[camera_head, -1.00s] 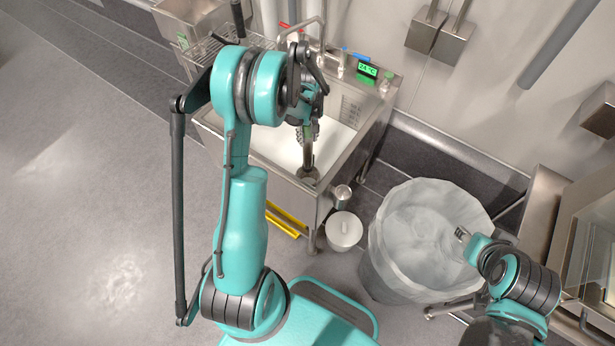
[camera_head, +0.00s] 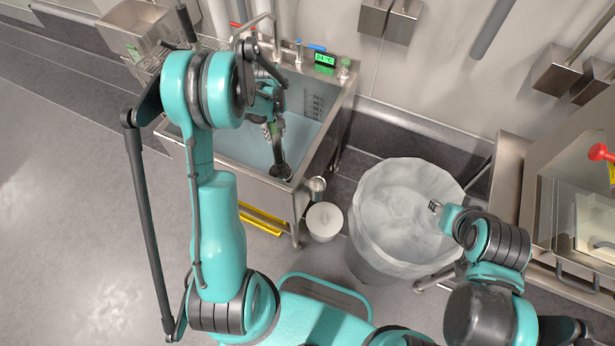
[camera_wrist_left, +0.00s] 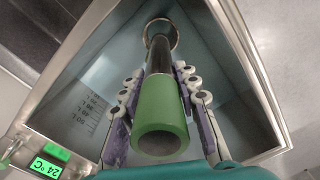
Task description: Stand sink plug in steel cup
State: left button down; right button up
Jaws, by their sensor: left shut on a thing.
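The sink plug, a long dark tube with a green upper end (camera_wrist_left: 160,125), is held by my left gripper (camera_wrist_left: 160,78). Its fingers close on both sides of the tube. In the head view, the gripper (camera_head: 271,125) is over the sink and the plug (camera_head: 277,148) points down at the near right corner.
The steel sink (camera_head: 335,112) has a tap and a green 24 °C display (camera_head: 325,59). Outside it are another small steel vessel (camera_head: 317,185) and a white lidded bucket (camera_head: 324,220). A lined bin (camera_head: 375,250) stands to the right. Grey floor is clear at left.

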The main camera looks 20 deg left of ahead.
pick_arm(q)
jog(key=s+d+r+p, duration=0.1)
jog(key=d+r+p, duration=0.5)
jog(key=r, duration=0.6)
jog(key=s+d+b, duration=0.2)
jog(key=s+d, duration=0.3)
jog(key=d, duration=0.6)
jog(key=shift+w+d+f+b, duration=0.1)
jog(key=shift+w+f+b, duration=0.05)
jog(key=shift+f+b, duration=1.05)
jog(key=shift+w+f+b, duration=0.15)
jog(key=shift+f+b, duration=0.7)
jog(key=shift+f, duration=0.6)
jog(key=shift+f+b, duration=0.25)
jog(key=shift+b, duration=0.05)
notch_tip(320, 180, down, 9)
jog(key=b, duration=0.7)
jog(key=shift+b, duration=0.4)
jog(key=c, duration=1)
grip_release()
jog(key=shift+c, duration=0.2)
